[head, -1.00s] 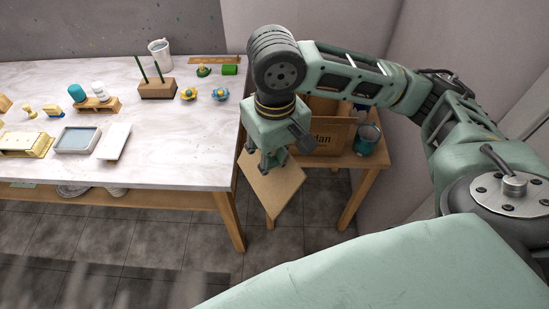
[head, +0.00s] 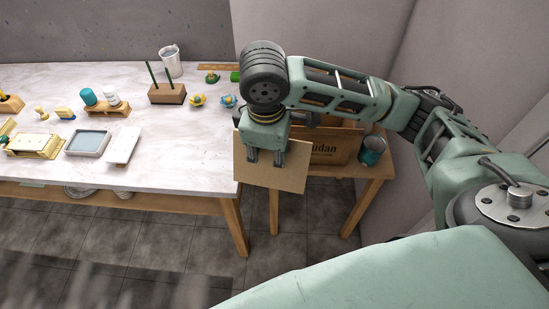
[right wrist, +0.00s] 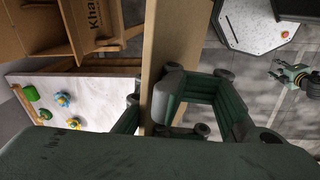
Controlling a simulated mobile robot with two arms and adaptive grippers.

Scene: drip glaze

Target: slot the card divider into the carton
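The card divider (head: 285,178) is a flat tan sheet. My right gripper (head: 266,158) is shut on its upper part in the head view, and the sheet hangs below the fingers with its broad face toward the camera. The right wrist view shows the divider edge-on (right wrist: 178,40) between the right fingers (right wrist: 155,105). The carton (head: 335,150) is a brown box with dark lettering on a small wooden table, behind and right of the divider. It also shows in the right wrist view (right wrist: 40,30). My left gripper seems to show small in that view (right wrist: 297,75); its finger state is unclear.
A teal can (head: 372,150) stands right of the carton. The long marble-topped table (head: 180,150) is at the left, with a cup (head: 170,62), a wooden block with green sticks (head: 167,95) and small items. Tiled floor (head: 110,235) lies in front.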

